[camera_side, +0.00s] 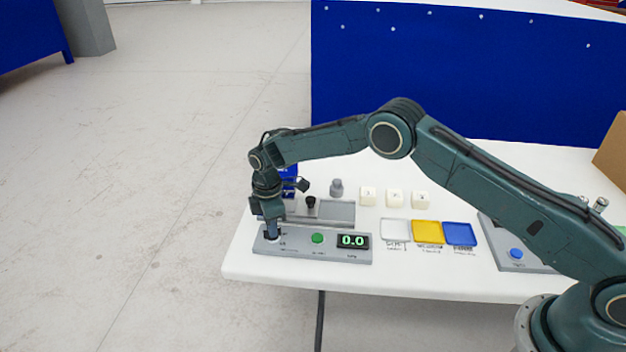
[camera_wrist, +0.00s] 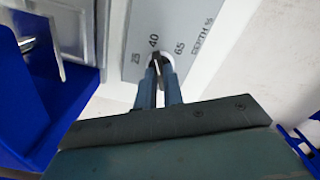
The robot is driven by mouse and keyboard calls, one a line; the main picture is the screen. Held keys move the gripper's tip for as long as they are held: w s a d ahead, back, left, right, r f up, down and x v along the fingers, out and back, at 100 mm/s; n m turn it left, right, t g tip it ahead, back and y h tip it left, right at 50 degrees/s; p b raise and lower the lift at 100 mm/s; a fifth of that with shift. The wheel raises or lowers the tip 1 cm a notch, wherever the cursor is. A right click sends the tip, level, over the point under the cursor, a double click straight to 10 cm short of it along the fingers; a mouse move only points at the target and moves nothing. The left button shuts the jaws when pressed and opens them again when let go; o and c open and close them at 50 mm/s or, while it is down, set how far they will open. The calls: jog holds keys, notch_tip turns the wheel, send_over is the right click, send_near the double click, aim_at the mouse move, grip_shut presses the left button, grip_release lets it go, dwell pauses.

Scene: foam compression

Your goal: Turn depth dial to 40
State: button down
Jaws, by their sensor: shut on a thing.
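The depth dial (camera_wrist: 157,60) is at the left end of the grey control panel (camera_side: 335,257). In the wrist view its marks 25, 40 and 65 and the words DEPTH % can be read around it. My gripper (camera_wrist: 159,88) points down over the dial, its two fingers shut on the dial's dark knob. In the side view my gripper (camera_side: 271,231) hides most of the dial. The visible tip of the knob appears to point towards the 40 mark, but the fingers cover the rest of it.
The panel also has a green button (camera_side: 318,238) and a display (camera_side: 352,241) reading 0.0. Behind it stands a grey fixture (camera_side: 335,212). White cubes (camera_side: 394,197) and white, yellow and blue trays (camera_side: 427,232) lie to the right. The table's front edge is close.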

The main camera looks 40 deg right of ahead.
jog(key=c, duration=1.5)
grip_release()
jog(key=shift+r, duration=0.1)
jog(key=shift+r, duration=6.9)
